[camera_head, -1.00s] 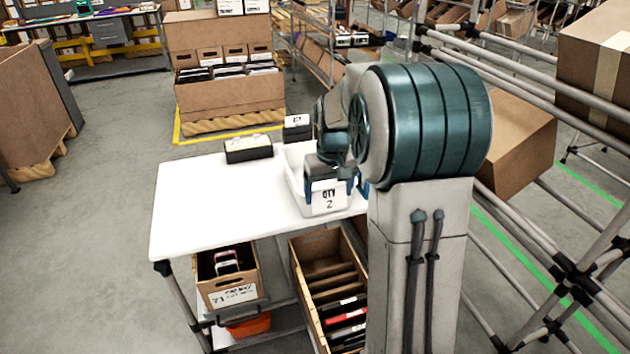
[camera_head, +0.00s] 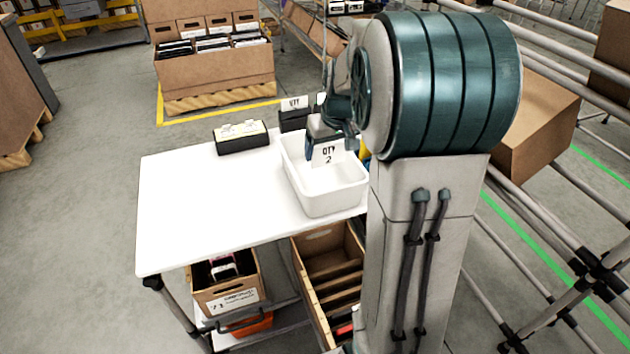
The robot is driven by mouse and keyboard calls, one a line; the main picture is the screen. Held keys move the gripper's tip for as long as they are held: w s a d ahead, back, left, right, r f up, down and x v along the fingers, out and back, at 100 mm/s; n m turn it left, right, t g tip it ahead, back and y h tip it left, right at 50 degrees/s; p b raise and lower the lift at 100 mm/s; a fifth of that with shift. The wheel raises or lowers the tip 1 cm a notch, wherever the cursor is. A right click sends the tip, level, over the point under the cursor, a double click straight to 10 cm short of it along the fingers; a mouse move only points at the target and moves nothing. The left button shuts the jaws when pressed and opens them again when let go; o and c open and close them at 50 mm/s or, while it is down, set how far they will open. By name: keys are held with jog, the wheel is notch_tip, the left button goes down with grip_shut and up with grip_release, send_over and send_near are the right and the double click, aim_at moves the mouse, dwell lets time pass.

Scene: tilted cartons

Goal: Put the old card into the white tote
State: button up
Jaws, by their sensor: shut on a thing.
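A white card (camera_head: 327,153) printed "QTY 2" hangs from my gripper (camera_head: 326,138). My gripper is shut on the card's upper edge. The card is upright, over the back part of the white tote (camera_head: 326,202). The tote stands on the right side of the white table, and its front inside looks empty. I cannot tell whether the card's lower edge touches the tote floor. A second "QTY" card (camera_head: 294,103) stands in a black holder behind the tote. My arm hides the tote's right back corner.
A black box with pale cards (camera_head: 241,137) stands on the table (camera_head: 205,220) left of the tote. The table's left half is clear. Cartons (camera_head: 225,288) sit on the shelf below. Metal racking with a brown carton (camera_head: 535,120) stands at right.

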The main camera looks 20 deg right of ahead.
aim_at(336, 156)
notch_tip(336, 156, down, 11)
jog(key=shift+w+d+b, duration=0.1)
jog(key=shift+b, duration=0.85)
jog(key=shift+f, duration=0.15)
jog(key=o, duration=0.9)
jog(key=shift+r, duration=0.55)
jog(key=p+v, duration=0.2)
jog(key=v, duration=0.8)
jog(key=shift+s+r, duration=0.25)
jog(key=shift+r, duration=0.05)
jog(key=shift+s+r, duration=0.1)
jog(key=shift+r, duration=0.1)
jog(key=shift+g, duration=0.9)
jog(key=s+a, duration=0.4)
jog(key=s, duration=0.2)
jog(key=s+a, duration=0.3)
jog(key=s, duration=0.4)
jog(key=s+a+f, duration=0.1)
jog(key=s+a, duration=0.3)
jog(key=s, duration=0.2)
jog(key=shift+s+a, duration=0.15)
jog(key=shift+a, duration=0.2)
